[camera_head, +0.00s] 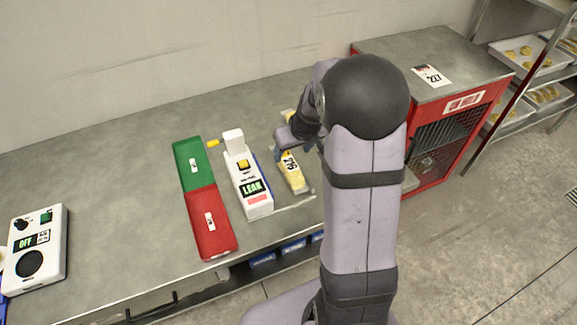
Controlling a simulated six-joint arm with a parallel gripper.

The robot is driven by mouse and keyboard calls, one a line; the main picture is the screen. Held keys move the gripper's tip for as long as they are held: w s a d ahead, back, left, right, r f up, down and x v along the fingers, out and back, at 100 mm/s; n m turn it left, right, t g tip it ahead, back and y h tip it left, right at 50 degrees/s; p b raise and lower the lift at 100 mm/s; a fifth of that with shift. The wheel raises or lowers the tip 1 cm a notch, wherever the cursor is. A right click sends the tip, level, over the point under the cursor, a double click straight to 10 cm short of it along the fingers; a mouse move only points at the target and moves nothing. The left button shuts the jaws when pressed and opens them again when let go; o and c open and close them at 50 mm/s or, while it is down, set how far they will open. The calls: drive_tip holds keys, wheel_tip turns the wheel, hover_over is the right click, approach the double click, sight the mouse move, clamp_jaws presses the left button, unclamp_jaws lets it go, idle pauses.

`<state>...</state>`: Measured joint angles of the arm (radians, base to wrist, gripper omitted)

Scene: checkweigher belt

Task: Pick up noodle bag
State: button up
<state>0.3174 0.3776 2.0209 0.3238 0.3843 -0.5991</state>
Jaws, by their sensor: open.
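A yellowish bag (294,178) with a white number label lies on the grey counter, right of the white device marked LEAK; it appears to be the noodle bag. My gripper (288,146) is open above the far end of this bag, and my arm comes down from the right. The gripper and wrist hide part of the bag's far end. I cannot tell whether the fingers touch it. Another small yellowish patch (288,115) shows behind the gripper, and I cannot tell whether it is part of the same bag.
The white LEAK device (247,178) stands close left of the bag. Beside it lie a green pad (187,158) and a red pad (208,222). A white OFF box (37,250) sits far left. A red cabinet (460,103) stands right. The counter's left middle is clear.

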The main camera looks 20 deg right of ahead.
sight(289, 160)
drive_tip(key=shift+f, duration=0.1)
drive_tip(key=shift+p+x, duration=0.3)
drive_tip(key=shift+x, duration=0.7)
drive_tip(key=shift+f, duration=0.1)
drive_tip(key=shift+p+x, duration=0.65)
drive_tip(key=shift+x, duration=1.8)
drive_tip(key=shift+d, duration=0.1)
drive_tip(key=shift+c, duration=0.5)
drive_tip(key=c, duration=1.3)
